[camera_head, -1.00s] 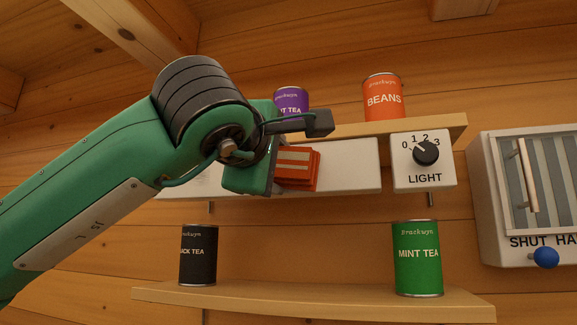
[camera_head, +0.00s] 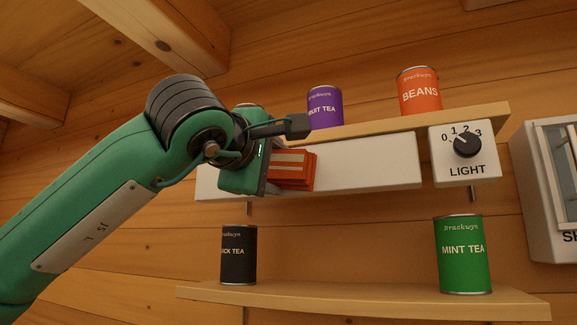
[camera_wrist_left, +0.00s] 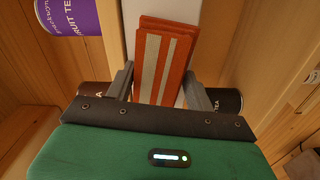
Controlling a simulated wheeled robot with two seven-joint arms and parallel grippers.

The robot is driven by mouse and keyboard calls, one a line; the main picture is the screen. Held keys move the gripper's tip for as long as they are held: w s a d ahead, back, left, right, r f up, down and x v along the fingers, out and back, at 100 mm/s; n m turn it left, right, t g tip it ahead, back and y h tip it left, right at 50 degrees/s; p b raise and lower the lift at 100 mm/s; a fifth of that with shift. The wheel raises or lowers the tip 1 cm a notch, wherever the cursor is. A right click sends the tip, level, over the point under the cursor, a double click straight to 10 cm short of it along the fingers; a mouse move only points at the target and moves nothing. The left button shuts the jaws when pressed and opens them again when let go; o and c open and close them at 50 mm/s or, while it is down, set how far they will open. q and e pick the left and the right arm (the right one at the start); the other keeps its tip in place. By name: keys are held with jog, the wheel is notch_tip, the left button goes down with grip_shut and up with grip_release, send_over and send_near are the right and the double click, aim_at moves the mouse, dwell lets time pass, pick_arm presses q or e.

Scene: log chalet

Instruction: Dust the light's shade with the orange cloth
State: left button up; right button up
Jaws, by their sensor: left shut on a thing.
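The light's shade (camera_head: 370,165) is a long white panel under the upper shelf in the head view. My left gripper (camera_head: 273,170) is in front of its left part, shut on the folded orange cloth (camera_head: 293,167). The cloth has pale stripes and overlaps the shade's front; I cannot tell if they touch. In the left wrist view the cloth (camera_wrist_left: 165,55) stands out between the two grey fingers of the left gripper (camera_wrist_left: 160,88), with a strip of white shade (camera_wrist_left: 190,14) behind it. The gripper and cloth hide part of the shade. My right gripper is not in view.
A purple fruit tea can (camera_head: 324,107) and an orange beans can (camera_head: 418,91) stand on the upper shelf (camera_head: 470,118). The LIGHT dial box (camera_head: 467,170) is right of the shade. Black (camera_head: 239,254) and green (camera_head: 463,254) tea cans stand on the lower shelf (camera_head: 350,300).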

pick_arm(q)
jog(key=shift+w+a, duration=0.2)
jog(key=shift+a, duration=0.45)
jog(key=shift+w+a, duration=0.25)
jog(key=shift+a, duration=0.45)
jog(key=shift+w+a, duration=0.2)
jog(key=shift+a, duration=0.45)
jog(key=shift+c, duration=0.2)
jog(key=w+a, duration=0.2)
jog(key=a, duration=0.4)
jog(key=shift+w+a, duration=0.25)
jog(key=shift+s+d, duration=0.1)
jog(key=shift+s, duration=0.05)
jog(key=shift+b+v, duration=0.8)
jog(key=shift+v, duration=2.15)
